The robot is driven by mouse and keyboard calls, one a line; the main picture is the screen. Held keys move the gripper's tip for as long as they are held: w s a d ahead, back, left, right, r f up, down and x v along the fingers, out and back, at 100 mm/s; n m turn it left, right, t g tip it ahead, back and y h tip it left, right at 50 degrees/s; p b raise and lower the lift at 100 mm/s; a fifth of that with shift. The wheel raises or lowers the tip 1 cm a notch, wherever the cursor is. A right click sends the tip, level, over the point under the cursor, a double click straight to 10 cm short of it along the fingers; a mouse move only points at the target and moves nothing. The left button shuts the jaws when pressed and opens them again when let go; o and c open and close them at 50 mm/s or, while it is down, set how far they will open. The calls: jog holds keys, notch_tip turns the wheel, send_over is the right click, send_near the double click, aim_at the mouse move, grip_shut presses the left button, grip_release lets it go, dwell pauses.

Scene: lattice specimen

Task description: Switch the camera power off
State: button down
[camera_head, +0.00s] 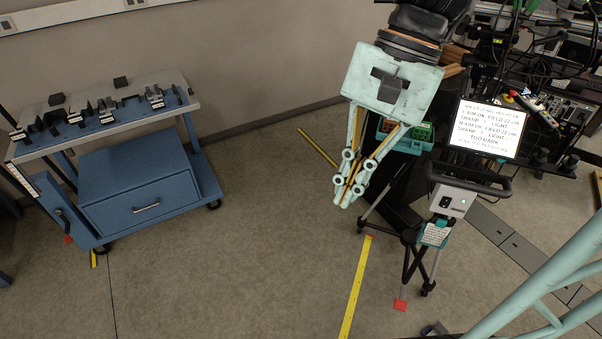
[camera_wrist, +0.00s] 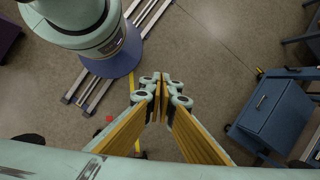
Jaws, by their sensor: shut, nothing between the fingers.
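My gripper (camera_head: 350,196) hangs pointing down near the middle of the head view, with its fingers shut and nothing between them. The wrist view also shows its closed fingertips (camera_wrist: 161,82) over bare floor. A small grey box (camera_head: 451,201) with a dark switch or socket and a small green light is mounted on a tripod stand to the right of my gripper. It may be the camera power unit. A teal-edged label (camera_head: 435,234) hangs below it. My gripper is to its left and apart from it. The camera itself cannot be made out clearly.
A white sign with handwriting (camera_head: 487,130) stands above the box, with a dark handle bar (camera_head: 470,182) between. Cabled equipment (camera_head: 555,110) crowds the right back. A blue cart (camera_head: 140,190) stands at left. Yellow floor tape (camera_head: 355,290) crosses the open floor between.

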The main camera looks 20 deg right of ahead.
jog(key=w+d+f+m+t+y+p, duration=0.4)
jog(key=w+d+f+m, duration=0.15)
jog(key=d+m, duration=0.6)
jog(key=w+d+f+m+t+y+p, duration=0.35)
jog(key=d+f+m, duration=0.35)
jog(key=d+m, duration=0.4)
jog(key=s+d+f+m+t+h+p, duration=0.2)
jog(key=s+d+f+m+t+h, duration=0.3)
jog(key=d+f+m, duration=0.5)
jog(key=s+d+f+m+t+h+p, duration=0.3)
jog(key=s+d+f+m+t+h, duration=0.2)
jog(key=s+d+f+m, duration=0.5)
notch_tip(320, 180, down, 3)
jog(key=d+m, duration=0.1)
jog(key=d, duration=0.2)
jog(key=shift+s, duration=0.3)
dwell(1.1)
jog(key=shift+w+a+r+t, duration=0.1)
jog(key=shift+w+r+t, duration=0.05)
jog(key=shift+w+t, duration=0.1)
send_near(442, 205)
jog(key=shift+w+a, duration=1.5)
jog(key=shift+a, duration=0.15)
jog(key=shift+w+d+f, duration=0.25)
jog(key=shift+w+d, duration=1.1)
jog(key=shift+d, duration=0.05)
